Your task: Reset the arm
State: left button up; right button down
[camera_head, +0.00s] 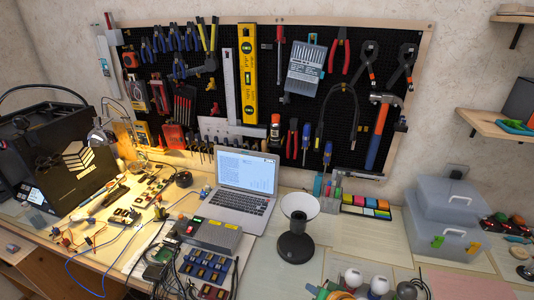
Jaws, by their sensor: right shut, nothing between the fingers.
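Neither of my arms can be made out in the head view, and I see no gripper at or near any object. The workbench (355,235) and the pegboard (270,60) above it fill the view. No tool or part is seen held.
An open laptop (245,180) stands mid-bench. A black-based lamp with a white shade (296,230) is right of it. A grey storage box (443,215) stands at the right, a black machine (60,150) at the left. Cables and small parts crowd the front left. Bare bench shows right of the lamp.

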jog(key=s+a+n+g, duration=0.2)
jog(key=s+a+n, duration=0.1)
jog(key=s, duration=0.4)
jog(key=s+d+r+n+g+h, duration=0.1)
jog(key=s+d+r+n+h, duration=0.15)
jog(key=s, duration=0.45)
jog(key=s+d+r+n+g+h, duration=0.1)
jog(key=s+d+r+g, duration=0.1)
jog(key=s+d, duration=0.35)
jog(key=s+a+f+g+b, duration=0.1)
jog(key=s+f+b, duration=0.1)
jog(key=f, duration=0.8)
jog(key=s+f+b, duration=0.2)
jog(key=f, duration=0.8)
pick_arm(q)
jog(key=f+b, duration=0.1)
jog(key=f, duration=0.2)
jog(key=w+f, duration=0.1)
jog(key=f, duration=0.1)
jog(key=shift+a+f+b, duration=0.15)
jog(key=shift+f+b, duration=0.2)
jog(key=shift+f, duration=0.05)
pick_arm(e)
jog(key=s+d+f+g, duration=0.1)
jog(key=s+f, duration=1)
jog(key=f, duration=0.1)
jog(key=shift+s+d, duration=0.35)
jog(key=shift+s, duration=0.05)
